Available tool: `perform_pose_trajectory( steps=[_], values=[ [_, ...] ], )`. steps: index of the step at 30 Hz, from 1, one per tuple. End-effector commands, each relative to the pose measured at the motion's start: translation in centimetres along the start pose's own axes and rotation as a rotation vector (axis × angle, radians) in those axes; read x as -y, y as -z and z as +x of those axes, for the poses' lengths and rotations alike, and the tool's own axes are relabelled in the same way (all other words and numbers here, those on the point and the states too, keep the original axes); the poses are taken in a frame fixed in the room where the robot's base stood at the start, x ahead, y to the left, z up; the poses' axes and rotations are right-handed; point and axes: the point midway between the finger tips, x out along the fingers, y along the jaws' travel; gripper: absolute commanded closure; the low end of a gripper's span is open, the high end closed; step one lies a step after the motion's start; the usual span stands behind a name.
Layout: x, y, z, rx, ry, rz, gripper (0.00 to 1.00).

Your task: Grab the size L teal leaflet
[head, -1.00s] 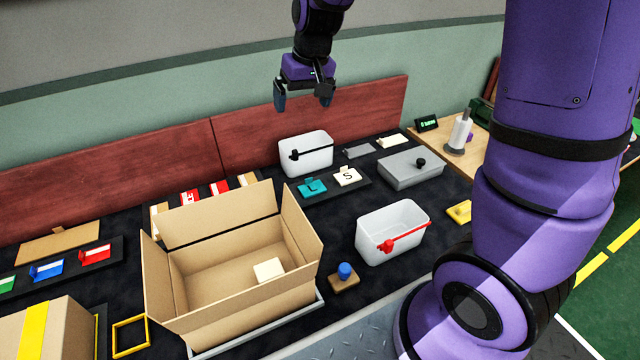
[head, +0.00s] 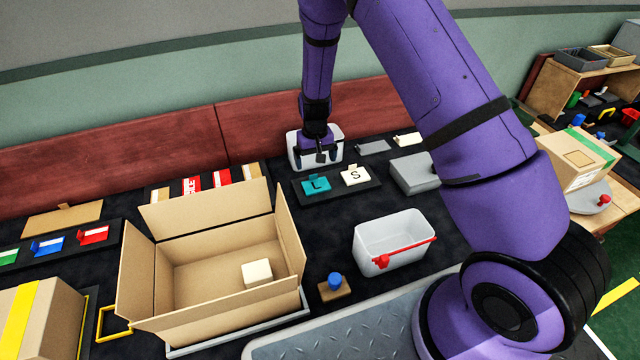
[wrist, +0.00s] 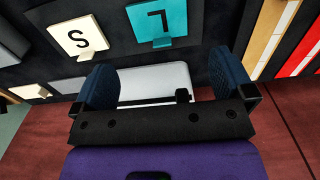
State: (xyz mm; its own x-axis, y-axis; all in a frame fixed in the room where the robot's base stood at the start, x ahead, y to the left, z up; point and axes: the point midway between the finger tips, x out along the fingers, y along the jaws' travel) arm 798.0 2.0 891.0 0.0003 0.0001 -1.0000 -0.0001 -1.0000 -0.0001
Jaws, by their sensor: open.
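The teal leaflet (head: 316,184) marked L lies on a dark tray (head: 338,194) behind the open carton. It also shows in the wrist view (wrist: 161,24), at the top middle, with its letter upside down. A cream leaflet (head: 355,175) marked S lies beside it on the right; it is at the upper left in the wrist view (wrist: 77,38). My gripper (head: 318,155) is open and empty, in front of a white bin (head: 294,150) at the back. In the wrist view the two fingers (wrist: 160,88) are wide apart, and the teal leaflet is beyond them, untouched.
An open cardboard box (head: 220,305) with a cream block (head: 257,272) stands front left. A white bin with a red handle (head: 392,240) stands front right of the tray. A grey box (head: 413,172) lies to the right. A red-brown wall panel (head: 240,130) runs behind.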

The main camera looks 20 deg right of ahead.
Motion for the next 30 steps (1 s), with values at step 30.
perform_pose_trajectory(
  steps=[30],
  values=[
    [-0.3,-0.2,10.5,0.000,0.000,0.001,0.00]
  ],
)
